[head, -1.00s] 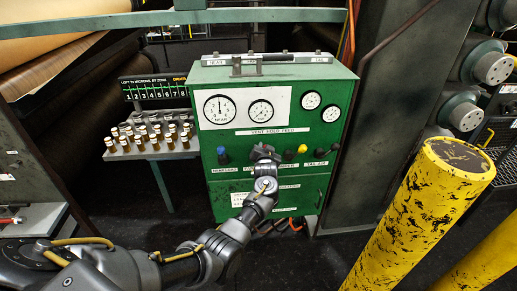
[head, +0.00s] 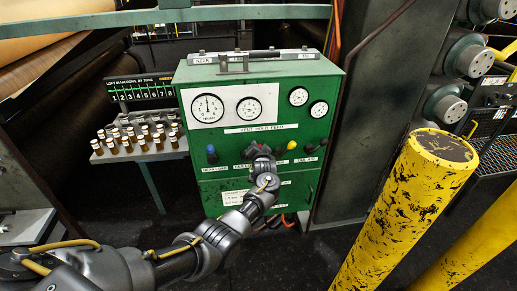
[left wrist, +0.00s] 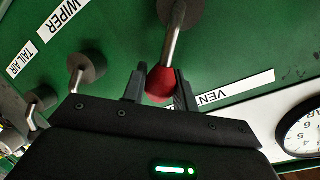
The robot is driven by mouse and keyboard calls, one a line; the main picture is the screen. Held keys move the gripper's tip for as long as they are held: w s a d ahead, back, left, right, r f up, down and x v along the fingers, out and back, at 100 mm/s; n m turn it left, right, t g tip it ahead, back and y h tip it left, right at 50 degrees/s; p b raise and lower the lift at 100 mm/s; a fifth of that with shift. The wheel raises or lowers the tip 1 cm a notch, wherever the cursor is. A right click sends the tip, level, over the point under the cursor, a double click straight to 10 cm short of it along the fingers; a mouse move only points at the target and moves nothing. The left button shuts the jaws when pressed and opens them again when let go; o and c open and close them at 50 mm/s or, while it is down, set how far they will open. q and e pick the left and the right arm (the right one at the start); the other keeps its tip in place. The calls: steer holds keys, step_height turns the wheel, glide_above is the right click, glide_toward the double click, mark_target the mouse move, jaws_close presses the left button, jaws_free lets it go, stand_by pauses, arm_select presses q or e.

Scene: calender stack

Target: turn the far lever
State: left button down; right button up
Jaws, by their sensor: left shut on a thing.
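The green control cabinet (head: 262,100) stands in the middle of the head view, with a row of levers below its gauges. My left gripper (head: 258,153) is at this row, between the blue-knobbed lever (head: 211,151) and the yellow-knobbed lever (head: 292,145). In the left wrist view, the fingers of my left gripper (left wrist: 160,92) are shut on the red knob (left wrist: 161,80) of a lever. Its metal rod (left wrist: 173,45) runs up to a round grey mount. In the head view my gripper hides most of this lever and part of its label. My right gripper is not in view.
Further levers, including one grey-mounted lever (left wrist: 87,66), stand close beside my left gripper. A rack of small bottles (head: 138,140) is left of the cabinet. A yellow post (head: 405,210) stands at the right front. Dark floor lies open before the cabinet.

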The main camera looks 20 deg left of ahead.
arm_select(q)
steer(key=c, duration=1.1)
jaws_free()
steer(key=shift+f, duration=0.15)
steer(key=shift+s+d, duration=0.2)
steer(key=shift+s, duration=0.15)
steer(key=v, duration=1)
